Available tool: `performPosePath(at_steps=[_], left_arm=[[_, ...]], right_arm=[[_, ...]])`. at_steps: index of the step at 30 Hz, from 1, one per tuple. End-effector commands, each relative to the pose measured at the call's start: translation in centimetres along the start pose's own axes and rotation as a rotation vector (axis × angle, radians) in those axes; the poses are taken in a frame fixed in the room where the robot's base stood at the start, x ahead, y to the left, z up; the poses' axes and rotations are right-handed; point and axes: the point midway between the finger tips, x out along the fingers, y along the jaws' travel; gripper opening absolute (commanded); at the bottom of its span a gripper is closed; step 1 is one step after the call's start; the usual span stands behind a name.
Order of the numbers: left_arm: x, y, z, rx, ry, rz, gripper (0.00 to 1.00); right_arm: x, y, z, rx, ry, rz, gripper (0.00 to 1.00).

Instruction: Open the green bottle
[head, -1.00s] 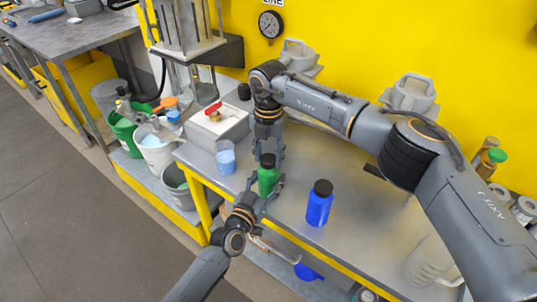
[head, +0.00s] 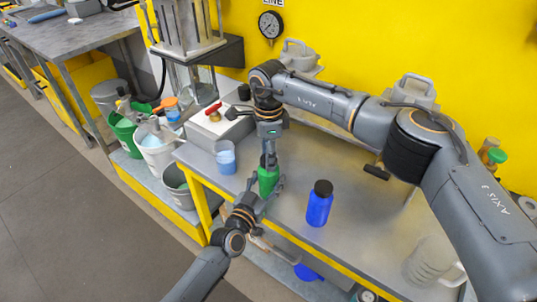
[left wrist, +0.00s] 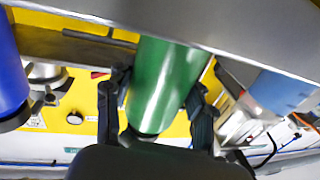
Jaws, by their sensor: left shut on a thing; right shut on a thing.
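The green bottle (head: 268,182) stands upright near the front edge of the workbench (head: 335,160), with a dark cap (head: 268,162) on top. My left gripper (head: 267,192) is shut around the bottle's body from the front. In the left wrist view the green bottle (left wrist: 168,85) appears upside down between the fingers of my left gripper (left wrist: 160,105). My right gripper (head: 268,155) points straight down from above and is shut on the cap. The fingers partly hide the cap, so I cannot tell whether it has loosened.
A blue bottle with a black cap (head: 319,205) stands to the right. A cup of blue liquid (head: 225,158) and a grey box with a red valve (head: 215,125) are on the left. Buckets (head: 157,150) stand beyond the bench's left end.

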Motion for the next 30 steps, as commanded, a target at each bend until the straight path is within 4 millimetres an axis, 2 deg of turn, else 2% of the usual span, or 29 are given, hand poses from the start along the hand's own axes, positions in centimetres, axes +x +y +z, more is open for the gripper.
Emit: performPosePath(at_steps=[9,15,18,30], left_arm=[[0.00,0.04,-0.02,0.000,0.000,0.001,0.00],[0.00,0.05,-0.02,0.000,0.000,0.001,0.00],[0.00,0.05,-0.02,0.000,0.000,0.001,0.00],[0.00,0.03,-0.01,-0.001,0.000,0.000,0.00]], right_arm=[[-0.03,-0.03,-0.05,-0.680,0.001,-0.002,0.06],[-0.04,-0.02,-0.06,-1.043,0.001,-0.001,0.06],[-0.05,-0.02,-0.06,-1.144,0.001,-0.001,0.06],[-0.05,-0.02,-0.06,-1.144,0.001,-0.001,0.06]])
